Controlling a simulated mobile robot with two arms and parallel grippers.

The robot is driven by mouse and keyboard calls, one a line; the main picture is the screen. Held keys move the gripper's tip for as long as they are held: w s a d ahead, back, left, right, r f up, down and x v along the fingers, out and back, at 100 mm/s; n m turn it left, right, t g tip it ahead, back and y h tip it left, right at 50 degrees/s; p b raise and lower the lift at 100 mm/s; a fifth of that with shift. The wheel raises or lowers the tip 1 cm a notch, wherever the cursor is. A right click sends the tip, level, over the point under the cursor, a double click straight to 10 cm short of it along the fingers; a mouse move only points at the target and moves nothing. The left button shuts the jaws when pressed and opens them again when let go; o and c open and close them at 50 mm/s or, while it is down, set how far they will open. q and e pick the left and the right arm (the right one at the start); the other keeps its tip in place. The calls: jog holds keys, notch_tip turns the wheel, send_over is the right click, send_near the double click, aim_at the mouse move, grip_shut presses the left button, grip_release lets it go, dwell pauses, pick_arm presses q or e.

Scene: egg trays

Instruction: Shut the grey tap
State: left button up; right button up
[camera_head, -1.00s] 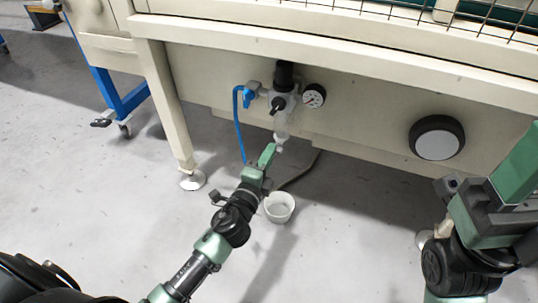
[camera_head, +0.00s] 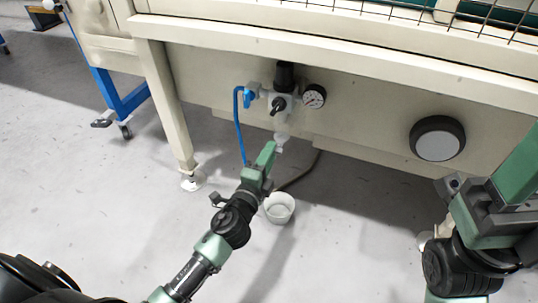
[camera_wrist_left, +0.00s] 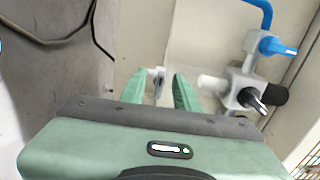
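The small grey tap (camera_head: 281,140) hangs at the bottom of the air filter unit (camera_head: 282,103) under the machine's edge. In the left wrist view the tap (camera_wrist_left: 158,83) shows between my two green fingers, with a gap on both sides. My left gripper (camera_head: 269,148) is open, just below and left of the tap in the head view; it also shows open in the left wrist view (camera_wrist_left: 158,82). I cannot tell whether a finger touches the tap. My right gripper (camera_head: 518,165) is at the right edge, far from the tap; its fingers cannot be made out.
A blue valve handle (camera_head: 248,97) with a blue hose (camera_head: 239,130), a black knob (camera_head: 285,75) and a round gauge (camera_head: 314,96) are close by. A white bowl (camera_head: 279,207) is on the floor below. A machine leg (camera_head: 172,110) stands to the left.

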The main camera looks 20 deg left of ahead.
pick_arm(q)
jog(key=s, duration=0.7)
jog(key=shift+s, duration=0.4)
jog(key=shift+a, duration=0.1)
